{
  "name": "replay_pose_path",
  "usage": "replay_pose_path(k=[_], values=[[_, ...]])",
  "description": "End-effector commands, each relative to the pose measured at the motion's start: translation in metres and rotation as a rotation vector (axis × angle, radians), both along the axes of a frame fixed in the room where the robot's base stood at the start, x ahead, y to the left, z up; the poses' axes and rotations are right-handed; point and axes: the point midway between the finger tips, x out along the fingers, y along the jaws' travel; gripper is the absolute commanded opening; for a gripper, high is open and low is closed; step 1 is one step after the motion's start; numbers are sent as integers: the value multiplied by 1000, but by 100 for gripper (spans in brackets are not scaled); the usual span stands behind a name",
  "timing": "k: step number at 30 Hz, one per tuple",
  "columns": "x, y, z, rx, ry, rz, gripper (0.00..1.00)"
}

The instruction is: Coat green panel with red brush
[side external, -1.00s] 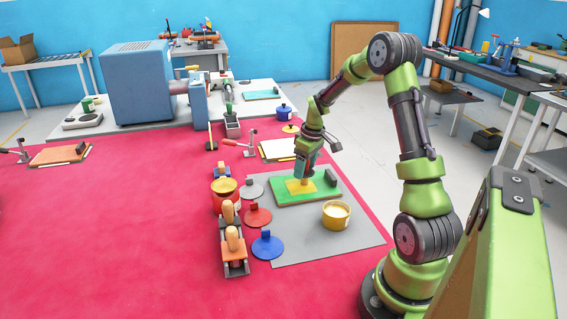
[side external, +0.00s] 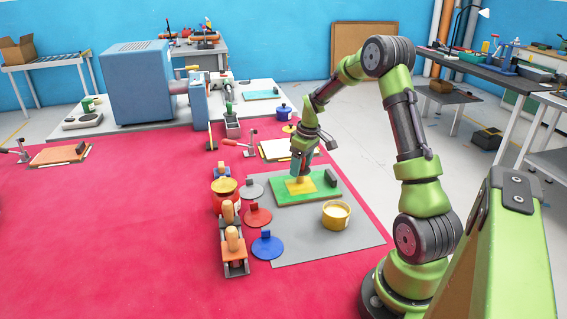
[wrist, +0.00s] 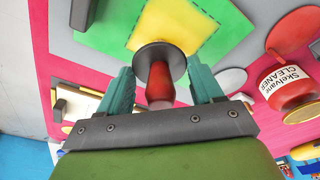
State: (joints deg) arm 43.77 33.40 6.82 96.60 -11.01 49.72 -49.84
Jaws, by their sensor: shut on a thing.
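My gripper (wrist: 160,88) is shut on the red brush (wrist: 160,80), whose red handle stands between the two teal fingers. In the side view my gripper (side external: 299,172) is over this patch. The brush tip is at or just above the patch; I cannot tell if it touches.
A dark block (side external: 331,178) sits at the panel's right end.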

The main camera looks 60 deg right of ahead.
Motion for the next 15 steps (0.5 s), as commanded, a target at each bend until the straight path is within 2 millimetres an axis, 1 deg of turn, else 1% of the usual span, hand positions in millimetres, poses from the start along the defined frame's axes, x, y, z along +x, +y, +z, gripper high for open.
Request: replay_pose_path(k=[3,15], values=[[8,9,-1,2,1,3,37],[34,35,-1,2,2,3,37]])
